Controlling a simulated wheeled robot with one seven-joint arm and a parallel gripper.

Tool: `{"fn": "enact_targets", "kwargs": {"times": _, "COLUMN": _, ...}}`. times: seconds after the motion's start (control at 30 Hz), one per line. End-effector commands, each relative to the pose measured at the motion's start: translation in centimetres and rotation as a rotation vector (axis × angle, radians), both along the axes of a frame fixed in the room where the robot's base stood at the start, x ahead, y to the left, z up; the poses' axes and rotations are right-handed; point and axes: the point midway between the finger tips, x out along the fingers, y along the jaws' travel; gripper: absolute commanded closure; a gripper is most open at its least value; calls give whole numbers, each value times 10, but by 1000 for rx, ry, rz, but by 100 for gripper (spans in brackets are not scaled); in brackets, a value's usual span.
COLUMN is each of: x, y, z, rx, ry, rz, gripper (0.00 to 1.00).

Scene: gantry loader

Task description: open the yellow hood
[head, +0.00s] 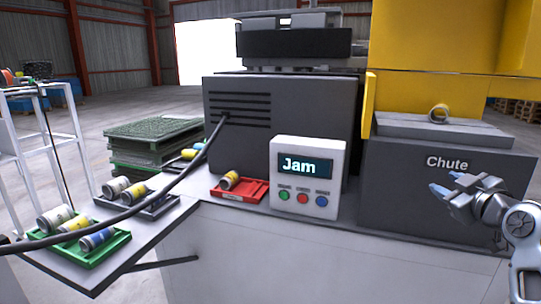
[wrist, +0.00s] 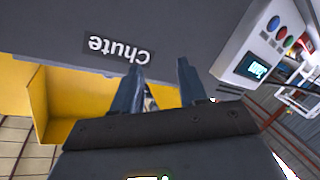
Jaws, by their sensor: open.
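The yellow hood (head: 435,40) fills the upper right of the head view, above the grey box labelled Chute. A yellow edge strip (head: 368,105) hangs down at its left side. Yellow panels (wrist: 80,95) also show at the left of the wrist view; I cannot tell which part of the hood they are. My gripper (head: 444,184) is open and empty in front of the Chute box, below the hood and apart from it. In the wrist view its two fingers (wrist: 158,68) point toward the Chute face. No handle on the hood is clear.
A control panel (head: 308,180) reads Jam. A red tray (head: 240,190) and a green tray (head: 85,245) hold cans. A black cable (head: 130,210) crosses the left side.

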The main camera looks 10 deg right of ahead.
Motion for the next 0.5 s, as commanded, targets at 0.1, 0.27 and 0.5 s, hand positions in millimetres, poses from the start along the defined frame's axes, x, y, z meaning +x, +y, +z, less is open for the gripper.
{"fn": "enact_targets", "kwargs": {"times": 0.1, "x": -23, "y": 34, "z": -53, "rx": 62, "ry": 11, "rz": -11, "gripper": 58}}
{"fn": "enact_targets", "kwargs": {"times": 0.27, "x": -61, "y": 76, "z": -107, "rx": 135, "ry": 13, "rz": -24, "gripper": 58}}
{"fn": "enact_targets", "kwargs": {"times": 0.5, "x": -133, "y": 135, "z": -165, "rx": 231, "ry": 14, "rz": -32, "gripper": 58}}
